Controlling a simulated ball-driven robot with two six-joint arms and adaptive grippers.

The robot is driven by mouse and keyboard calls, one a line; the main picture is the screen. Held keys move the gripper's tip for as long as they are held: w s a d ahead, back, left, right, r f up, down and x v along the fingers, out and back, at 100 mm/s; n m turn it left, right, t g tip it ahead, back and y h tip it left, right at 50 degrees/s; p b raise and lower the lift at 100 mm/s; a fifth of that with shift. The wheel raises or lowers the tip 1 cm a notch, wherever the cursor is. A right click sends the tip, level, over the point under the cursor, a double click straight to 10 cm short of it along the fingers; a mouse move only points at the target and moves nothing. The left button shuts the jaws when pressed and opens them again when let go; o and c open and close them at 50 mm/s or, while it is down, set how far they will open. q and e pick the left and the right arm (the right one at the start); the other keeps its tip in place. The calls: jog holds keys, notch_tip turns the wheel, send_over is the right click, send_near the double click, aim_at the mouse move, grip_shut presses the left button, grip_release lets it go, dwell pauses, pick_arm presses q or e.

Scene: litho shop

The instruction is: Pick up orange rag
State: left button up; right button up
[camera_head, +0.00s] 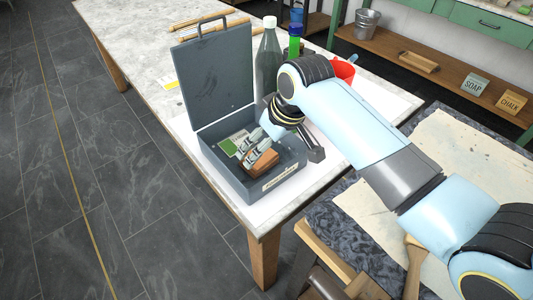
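A grey metal box (211,150) stands with its lid up at the near corner of the stone-topped table. A small orange-brown folded thing (259,168), which looks like the orange rag, lies inside it. My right gripper (258,152) reaches down into the box, with its silver fingers right at the orange-brown thing and partly covering it. I cannot tell whether they are closed on it. A green and white item (228,147) lies beside it in the box. My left gripper is not in view.
The table's (135,50) far left is mostly clear.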

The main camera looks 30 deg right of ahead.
aim_at(263, 162)
jog(key=x, duration=0.2)
jog(key=shift+w+a+f, duration=0.1)
jog(key=shift+w+f, duration=0.1)
jog(key=shift+f, duration=0.1)
jog(key=shift+w+f, duration=0.1)
jog(key=shift+f, duration=0.2)
jog(key=x, duration=0.5)
jog(key=shift+d+b, duration=0.35)
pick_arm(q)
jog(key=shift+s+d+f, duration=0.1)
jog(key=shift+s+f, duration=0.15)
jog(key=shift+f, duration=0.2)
pick_arm(e)
jog(key=shift+c, duration=1.4)
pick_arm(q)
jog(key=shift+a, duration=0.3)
pick_arm(e)
jog(key=c, duration=0.7)
